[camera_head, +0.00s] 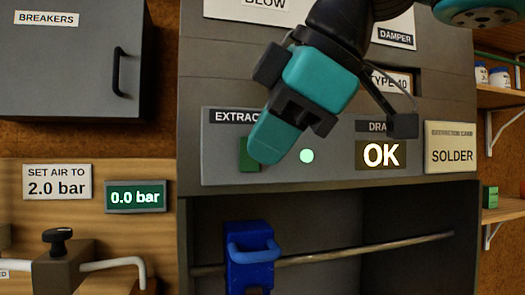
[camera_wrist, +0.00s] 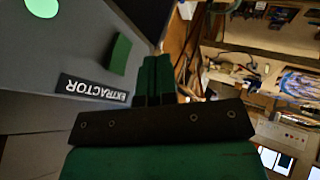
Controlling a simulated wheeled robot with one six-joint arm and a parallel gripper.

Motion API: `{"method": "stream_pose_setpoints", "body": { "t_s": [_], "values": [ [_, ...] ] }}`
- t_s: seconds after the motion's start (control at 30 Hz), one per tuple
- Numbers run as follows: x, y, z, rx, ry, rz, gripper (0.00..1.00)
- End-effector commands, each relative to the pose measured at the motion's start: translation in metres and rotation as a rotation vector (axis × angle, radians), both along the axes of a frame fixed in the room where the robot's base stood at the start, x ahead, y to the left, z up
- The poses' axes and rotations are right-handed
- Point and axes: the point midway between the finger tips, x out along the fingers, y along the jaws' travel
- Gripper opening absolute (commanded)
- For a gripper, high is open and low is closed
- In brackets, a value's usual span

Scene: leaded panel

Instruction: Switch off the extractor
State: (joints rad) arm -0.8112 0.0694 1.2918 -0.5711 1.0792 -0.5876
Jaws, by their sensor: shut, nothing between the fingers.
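The extractor panel (camera_head: 225,172) is a grey plate labelled EXTRACTOR, partly covered by my gripper. Its green rocker switch (camera_head: 246,160) shows at the left, half hidden behind my fingertips. A round pale-green lamp (camera_head: 307,156) is lit to its right. In the wrist view the green switch (camera_wrist: 120,53), the lit lamp (camera_wrist: 42,7) and the EXTRACTOR label (camera_wrist: 92,90) appear turned over. My gripper (camera_head: 264,152) is shut and empty, pointing down-left in front of the switch. In the wrist view its fingertips (camera_wrist: 153,62) are just right of the switch; I cannot tell if they touch.
A draw display (camera_head: 381,155) reads OK, beside a SOLDER card (camera_head: 451,148). Below is an open recess with a rail (camera_head: 350,251) and a blue holder (camera_head: 252,270). A breakers box (camera_head: 60,75) is upper left; the air display (camera_head: 137,197) reads 0.0 bar.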

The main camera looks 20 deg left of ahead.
Motion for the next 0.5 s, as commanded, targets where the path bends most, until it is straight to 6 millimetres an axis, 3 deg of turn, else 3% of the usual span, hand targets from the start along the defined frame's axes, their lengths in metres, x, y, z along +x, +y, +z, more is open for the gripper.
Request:
{"method": "stream_pose_setpoints", "body": {
  "t_s": [0.03,0.2,0.5],
  "values": [
    [0.01,0.004,0.01,0.0,0.0,-0.005,0.0],
    [0.026,0.014,0.011,0.001,-0.001,-0.003,0.0],
    [0.031,0.017,0.009,0.001,-0.002,-0.004,0.0]
  ]
}}
